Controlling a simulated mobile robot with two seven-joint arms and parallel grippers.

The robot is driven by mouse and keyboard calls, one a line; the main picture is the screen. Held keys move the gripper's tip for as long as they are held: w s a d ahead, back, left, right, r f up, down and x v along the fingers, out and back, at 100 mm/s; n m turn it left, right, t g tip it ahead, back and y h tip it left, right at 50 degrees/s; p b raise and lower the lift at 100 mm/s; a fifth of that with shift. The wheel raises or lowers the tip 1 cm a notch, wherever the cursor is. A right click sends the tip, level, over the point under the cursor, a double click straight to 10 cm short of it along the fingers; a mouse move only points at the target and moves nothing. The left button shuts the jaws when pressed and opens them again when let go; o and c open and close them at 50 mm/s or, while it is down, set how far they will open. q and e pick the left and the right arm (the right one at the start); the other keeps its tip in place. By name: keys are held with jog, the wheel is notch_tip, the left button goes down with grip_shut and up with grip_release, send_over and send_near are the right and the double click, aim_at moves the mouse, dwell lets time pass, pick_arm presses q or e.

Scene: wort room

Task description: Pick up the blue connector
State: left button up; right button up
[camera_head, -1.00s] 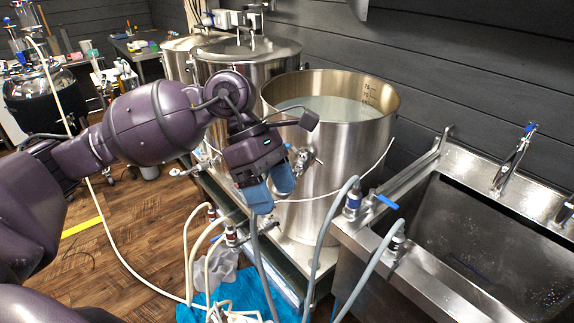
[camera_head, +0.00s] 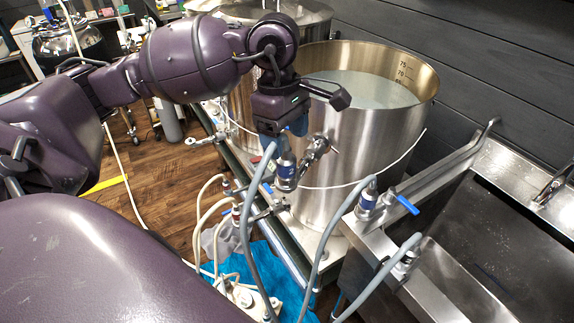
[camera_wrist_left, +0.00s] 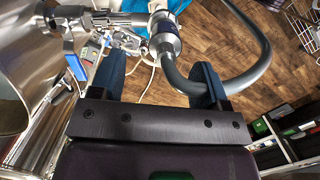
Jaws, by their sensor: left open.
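The blue connector (camera_head: 287,171) is a metal hose coupling with a blue band at the valve on the front of the large open kettle, with a grey hose from it. In the left wrist view the connector (camera_wrist_left: 165,40) lies ahead of the fingertips, roughly between their lines. My left gripper (camera_head: 284,136) is open, with blue fingers just above the connector in the head view. The left wrist view shows the gripper (camera_wrist_left: 159,78) empty, with the grey hose (camera_wrist_left: 185,85) passing close to the right-hand finger. Contact cannot be told. My right gripper is not in view.
The open kettle (camera_head: 362,150) holds pale liquid. Similar couplings (camera_head: 368,197) with hoses stand by the steel sink (camera_head: 480,235) on the right. Hoses and a blue cloth (camera_head: 262,262) lie below. A blue-handled valve (camera_wrist_left: 75,62) is close to the left-hand finger in the wrist view.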

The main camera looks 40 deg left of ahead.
aim_at(286, 166)
pick_arm(q)
jog(key=shift+s+d+f, duration=0.1)
jog(key=shift+s+f, duration=0.05)
jog(key=shift+f, duration=0.4)
jog(key=shift+s+d+f, duration=0.1)
jog(key=shift+d+f, duration=0.05)
jog(key=shift+f, duration=0.9)
jog(key=shift+s+d+f, duration=0.1)
jog(key=shift+d+f, duration=0.05)
jog(key=shift+f, duration=0.9)
jog(key=c, duration=1.1)
